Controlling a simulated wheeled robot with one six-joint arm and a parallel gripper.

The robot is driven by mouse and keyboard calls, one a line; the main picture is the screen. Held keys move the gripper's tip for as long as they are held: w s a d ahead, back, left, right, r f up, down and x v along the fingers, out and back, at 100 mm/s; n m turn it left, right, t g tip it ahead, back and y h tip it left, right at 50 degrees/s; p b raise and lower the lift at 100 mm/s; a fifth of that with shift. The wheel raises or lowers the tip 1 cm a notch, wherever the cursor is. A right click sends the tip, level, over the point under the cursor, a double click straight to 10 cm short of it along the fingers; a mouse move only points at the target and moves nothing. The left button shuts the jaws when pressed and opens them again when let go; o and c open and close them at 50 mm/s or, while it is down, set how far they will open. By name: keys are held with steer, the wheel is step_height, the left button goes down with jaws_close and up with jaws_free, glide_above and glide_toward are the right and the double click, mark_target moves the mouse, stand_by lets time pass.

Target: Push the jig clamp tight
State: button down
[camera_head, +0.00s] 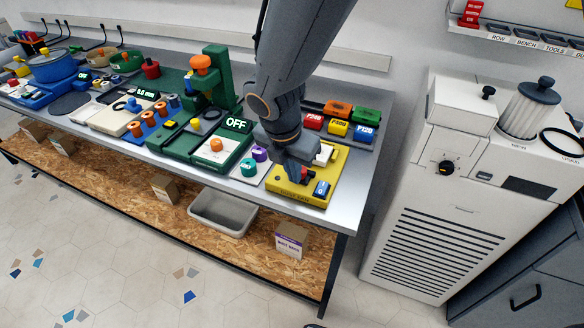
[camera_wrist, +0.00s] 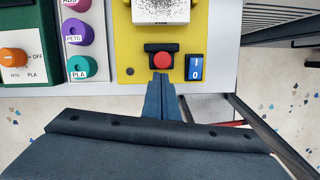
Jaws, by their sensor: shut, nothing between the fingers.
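The yellow jig (camera_head: 318,190) sits at the right front of the bench, partly hidden by my arm in the head view. In the wrist view, the jig plate (camera_wrist: 218,30) carries a black clamp block with a red round knob (camera_wrist: 165,60). A white speckled block (camera_wrist: 160,12) lies beyond the clamp, with a gap of yellow plate between them. My gripper (camera_wrist: 161,77) is shut and empty. Its tips are at the near side of the red knob; whether they touch it I cannot tell. A blue 1/0 switch (camera_wrist: 195,67) is right of the knob.
Purple and teal knobs (camera_wrist: 82,67) stand left of the jig. The green unit with the OFF display (camera_head: 237,124) is further left. Coloured labelled blocks (camera_head: 338,127) are behind the jig. The bench's front edge (camera_head: 327,222) is close to the jig.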

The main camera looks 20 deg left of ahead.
stand_by(0.3)
steer(key=shift+w+d+p, duration=0.15)
steer(key=shift+w+p, duration=0.55)
steer(key=shift+w, duration=1.25)
steer(key=s, duration=0.3)
steer(key=s+a+r+p, duration=0.1)
steer(key=shift+s+a, duration=0.1)
steer(key=shift+s, duration=0.15)
steer(key=b+v, duration=0.2)
steer(key=v, duration=0.7)
steer(key=w+d+f+m+g, duration=0.1)
steer(key=w+d+f+m, duration=0.15)
steer(key=d+m, duration=1.45)
steer(key=s+d+f+m, duration=0.1)
steer(key=s+d+m, duration=0.1)
steer(key=d+m, duration=0.6)
steer(key=s+d+m, duration=0.2)
steer(key=d+m, duration=0.6)
steer(key=d, duration=0.3)
steer(key=shift+s+d+f+y, duration=0.2)
steer(key=shift+f+y, duration=0.1)
steer(key=shift+f, duration=0.05)
